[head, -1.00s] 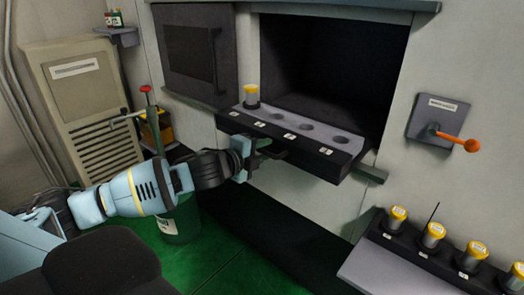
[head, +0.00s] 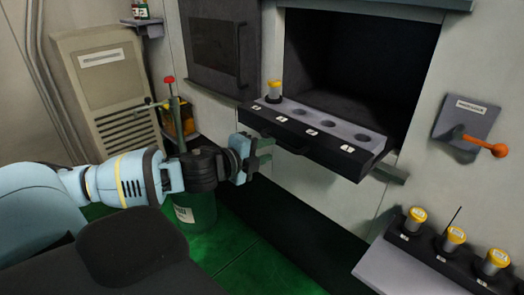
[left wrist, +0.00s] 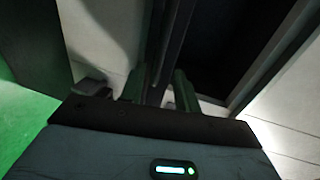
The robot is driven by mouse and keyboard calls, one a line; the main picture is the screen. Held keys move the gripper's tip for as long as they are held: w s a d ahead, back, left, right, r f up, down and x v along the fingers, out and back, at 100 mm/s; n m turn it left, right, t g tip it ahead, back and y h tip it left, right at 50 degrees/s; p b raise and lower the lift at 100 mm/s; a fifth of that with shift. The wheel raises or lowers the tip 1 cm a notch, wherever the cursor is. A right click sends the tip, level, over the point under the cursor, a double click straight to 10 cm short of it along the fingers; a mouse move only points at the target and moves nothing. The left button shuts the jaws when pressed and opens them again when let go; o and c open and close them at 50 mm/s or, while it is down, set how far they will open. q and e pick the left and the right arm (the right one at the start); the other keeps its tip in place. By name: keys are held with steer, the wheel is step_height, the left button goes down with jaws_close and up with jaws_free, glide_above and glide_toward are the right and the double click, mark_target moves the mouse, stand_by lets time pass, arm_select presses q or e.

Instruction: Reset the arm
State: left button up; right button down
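My left arm comes in from the left in the head view. Its gripper (head: 264,153) is just left of the front of a dark pull-out tray (head: 318,146), apart from the tray's handle (head: 290,149). The fingers are apart with nothing seen between them. The left wrist view also shows the two greenish fingers of my left gripper (left wrist: 160,88) spread, with a dark edge beyond them. My right gripper is not in view.
One yellow-capped container (head: 274,90) stands in the tray's far-left place; the other places are empty. A dark open chamber (head: 355,75) lies behind. An orange-knobbed lever (head: 499,150) is on the right wall. Several yellow-capped containers stand in a rack (head: 430,255) at lower right. A green bin (head: 196,212) stands below my arm.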

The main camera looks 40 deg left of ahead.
arm_select(q)
steer(key=shift+s, duration=0.35)
stand_by(0.4)
steer(key=s+d+f+n+g+h, duration=0.15)
steer(key=s+d+f+n, duration=0.35)
steer(key=f, duration=0.7)
steer(key=s+d+f+n+g, duration=0.25)
steer(key=s+f, duration=0.45)
steer(key=f, duration=0.6)
steer(key=s+d+f+n+g, duration=0.1)
steer(key=s+d+f+n, duration=0.3)
steer(key=s, duration=0.5)
steer(key=s+d+f+n+g, duration=0.1)
steer(key=s+d+f+n, duration=0.4)
steer(key=s, duration=0.5)
step_height(320, 180, down, 4)
steer(key=shift+d+r+g+p, duration=0.15)
steer(key=shift+d+g+p, duration=0.2)
steer(key=shift+d, duration=0.9)
